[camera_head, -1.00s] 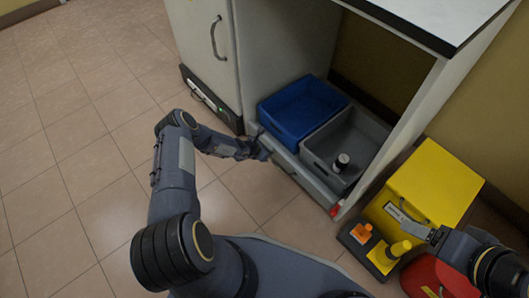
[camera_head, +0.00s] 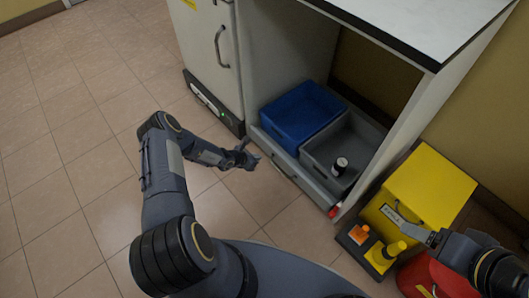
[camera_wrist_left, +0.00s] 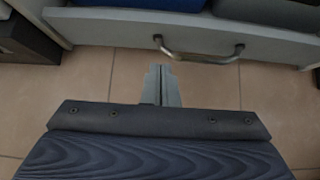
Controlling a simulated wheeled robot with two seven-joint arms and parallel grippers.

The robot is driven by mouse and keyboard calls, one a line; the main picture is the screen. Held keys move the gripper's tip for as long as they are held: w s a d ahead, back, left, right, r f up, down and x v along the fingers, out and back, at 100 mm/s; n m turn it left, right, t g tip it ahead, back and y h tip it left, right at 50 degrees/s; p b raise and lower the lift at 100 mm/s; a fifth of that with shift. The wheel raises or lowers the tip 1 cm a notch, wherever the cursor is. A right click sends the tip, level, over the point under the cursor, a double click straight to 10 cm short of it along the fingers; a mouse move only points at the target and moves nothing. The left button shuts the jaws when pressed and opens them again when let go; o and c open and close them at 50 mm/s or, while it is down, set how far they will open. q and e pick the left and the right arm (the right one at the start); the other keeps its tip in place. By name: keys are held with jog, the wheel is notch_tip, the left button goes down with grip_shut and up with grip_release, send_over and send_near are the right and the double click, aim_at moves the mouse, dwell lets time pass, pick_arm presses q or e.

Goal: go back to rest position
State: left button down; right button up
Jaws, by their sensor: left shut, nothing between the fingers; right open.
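My left gripper (camera_head: 250,160) is in front of the low drawer under the counter, apart from it. In the left wrist view my left gripper (camera_wrist_left: 161,70) is shut with its fingers together and nothing between them. The drawer's metal handle (camera_wrist_left: 199,58) shows just beyond the fingertips. My right gripper (camera_head: 428,236) is at the lower right, close to the yellow box; its fingers are small in the view, and it appears empty.
The pulled-out drawer (camera_head: 292,172) holds a blue bin (camera_head: 290,125) and a grey bin (camera_head: 318,150) with a dark bottle (camera_head: 339,167). A yellow box (camera_head: 437,182), a yellow-and-orange item (camera_head: 385,256) and a red container (camera_head: 420,277) stand at right. Tiled floor at left is clear.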

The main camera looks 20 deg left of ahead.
pick_arm(q)
jog(key=p+v, duration=0.1)
jog(key=v, duration=0.3)
jog(key=shift+s+a+r+p, duration=0.15)
jog(key=shift+s+p, duration=0.15)
jog(key=shift+s, duration=0.05)
pick_arm(e)
notch_tip(320, 180, up, 3)
jog(key=shift+f, duration=0.2)
